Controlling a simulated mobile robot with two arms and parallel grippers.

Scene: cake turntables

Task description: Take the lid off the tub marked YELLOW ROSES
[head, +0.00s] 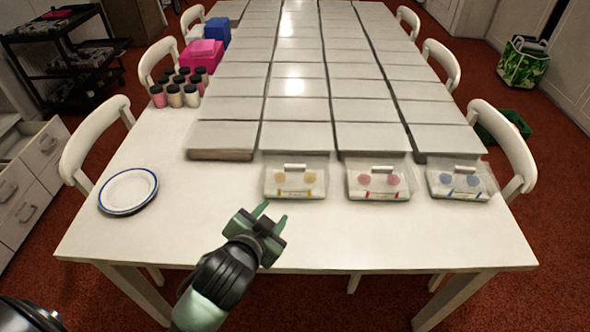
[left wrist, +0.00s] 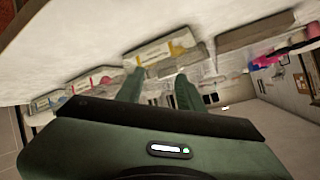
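Three low tubs with clear lids stand in a row at the near side of the table. The left tub (head: 296,190) shows yellow flowers and a yellow-marked label, too small to read; its clear lid (head: 295,166) is on, with a pale bar handle on top. It also shows in the left wrist view (left wrist: 160,51). The middle tub (head: 379,194) has pink flowers and the right tub (head: 460,185) blue ones, both lidded. My left gripper (head: 273,211) is open and empty, in front of the yellow tub and apart from it. My right gripper is not in view.
Rows of flat pale boxes (head: 297,137) fill the table (head: 200,240) behind the tubs. A blue-rimmed plate (head: 128,189) lies at the left. Several dark-lidded jars (head: 175,96) and a pink box (head: 203,57) stand further back. The table's near left is clear. White chairs line both sides.

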